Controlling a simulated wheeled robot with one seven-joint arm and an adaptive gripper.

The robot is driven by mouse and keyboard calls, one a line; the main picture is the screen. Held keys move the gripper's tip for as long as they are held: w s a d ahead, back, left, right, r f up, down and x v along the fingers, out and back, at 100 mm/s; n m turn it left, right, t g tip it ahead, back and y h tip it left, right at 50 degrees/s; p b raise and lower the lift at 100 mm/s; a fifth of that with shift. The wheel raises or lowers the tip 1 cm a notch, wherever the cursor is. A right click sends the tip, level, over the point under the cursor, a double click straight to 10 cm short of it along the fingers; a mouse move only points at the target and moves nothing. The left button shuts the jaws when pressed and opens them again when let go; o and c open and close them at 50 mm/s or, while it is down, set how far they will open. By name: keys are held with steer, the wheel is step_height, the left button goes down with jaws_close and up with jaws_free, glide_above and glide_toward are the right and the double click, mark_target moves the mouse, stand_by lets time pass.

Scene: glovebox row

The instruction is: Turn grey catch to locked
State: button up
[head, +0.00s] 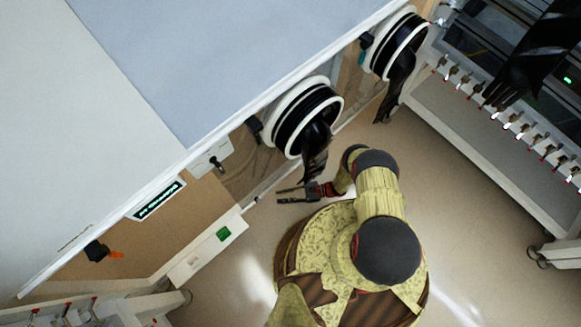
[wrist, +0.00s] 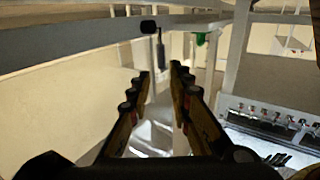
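In the head view a small dark catch (head: 254,127) sits on the cabinet front, just left of the nearer round glove port; its lever is hard to make out. My gripper (head: 278,196) is in front of the cabinet, below and right of the catch in the head view, pointing left. Its fingers are apart and empty, also in the wrist view (wrist: 161,75). It touches nothing that I can see.
Two glove ports (head: 308,112) (head: 400,45) with dark hanging gloves stick out near my arm. Another catch with an orange lever (head: 115,254) is at lower left. A socket plate (head: 212,158) and a box with a green button (head: 223,234) lie nearby. A rack (head: 500,125) stands right; floor is clear between.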

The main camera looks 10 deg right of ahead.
steer(key=shift+d, duration=1.95)
